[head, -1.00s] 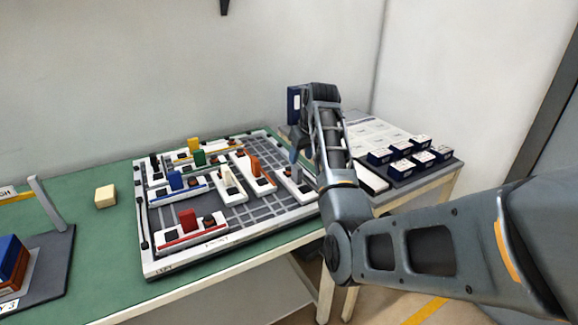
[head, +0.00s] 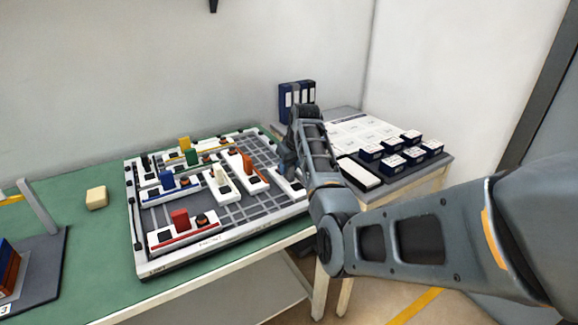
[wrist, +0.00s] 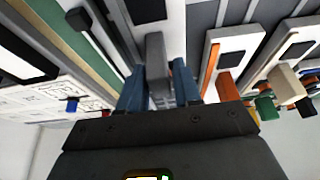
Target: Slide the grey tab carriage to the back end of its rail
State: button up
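The grey tab (wrist: 155,48) stands on its white rail block (wrist: 175,22) in the wrist view. In the head view the end of this block (head: 291,188) shows at the right of the board, and my gripper hides the tab. My gripper (wrist: 158,74) has its two blue fingers on either side of the tab, with a narrow gap showing at least on the right. It looks open around the tab; contact is not clear. In the head view my gripper (head: 287,160) is low over the board's right side.
The white-framed board (head: 235,215) carries other rails with orange (head: 247,162), white (head: 220,176), blue (head: 167,179), red (head: 180,219), green (head: 191,157) and yellow (head: 184,143) tabs. The orange one is the nearest neighbour. Dark boxes (head: 393,164) stand on the right table.

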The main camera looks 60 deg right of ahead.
grip_shut()
dwell(0.3)
